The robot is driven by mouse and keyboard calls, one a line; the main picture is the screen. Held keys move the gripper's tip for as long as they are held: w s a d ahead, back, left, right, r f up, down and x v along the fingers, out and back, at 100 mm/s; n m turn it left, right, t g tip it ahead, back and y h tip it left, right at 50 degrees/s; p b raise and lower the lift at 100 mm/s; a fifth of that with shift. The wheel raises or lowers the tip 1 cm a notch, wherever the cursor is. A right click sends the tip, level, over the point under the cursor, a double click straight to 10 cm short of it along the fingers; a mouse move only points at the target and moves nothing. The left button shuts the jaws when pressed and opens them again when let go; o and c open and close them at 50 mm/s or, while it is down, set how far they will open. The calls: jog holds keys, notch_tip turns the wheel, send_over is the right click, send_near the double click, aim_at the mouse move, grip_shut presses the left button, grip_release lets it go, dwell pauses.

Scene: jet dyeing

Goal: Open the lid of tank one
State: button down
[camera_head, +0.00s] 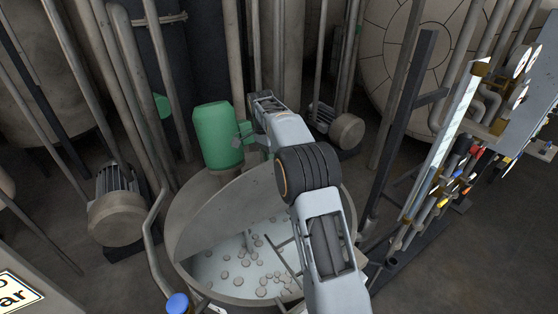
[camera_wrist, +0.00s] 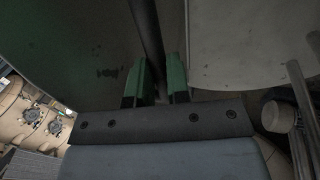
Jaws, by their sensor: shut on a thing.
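Tank one appears to be the round grey tank (camera_head: 176,240) in the head view. It holds pale liquid with several round pieces floating in it. A grey lid panel (camera_head: 232,205) stands tilted up at the back of the tank, leaving the front open. My gripper (camera_head: 246,140) is at the far side of the tank, beyond the panel and beside a green motor. In the wrist view, my gripper's green fingers (camera_wrist: 160,80) are shut on a dark bar (camera_wrist: 148,35), probably the lid handle. My arm hides the tank's right side.
The green motor (camera_head: 217,135) stands behind the tank. Other motors stand at the left (camera_head: 116,210) and right (camera_head: 338,127). Pipes surround the tank. A valve panel (camera_head: 450,160) is at the right, and a blue-capped post (camera_head: 177,303) is at the front.

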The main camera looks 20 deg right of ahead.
jog(key=shift+f, duration=0.45)
jog(key=c, duration=1.1)
grip_release()
jog(key=shift+w, duration=0.2)
jog(key=shift+s+r, duration=0.1)
jog(key=shift+r, duration=0.65)
jog(key=s+a+r+b, duration=0.1)
jog(key=s+r+b, duration=0.3)
jog(key=s+r, duration=0.8)
jog(key=shift+s+a+b, duration=0.25)
jog(key=shift+s+b, duration=0.15)
jog(key=shift+s, duration=0.55)
jog(key=shift+f, duration=0.1)
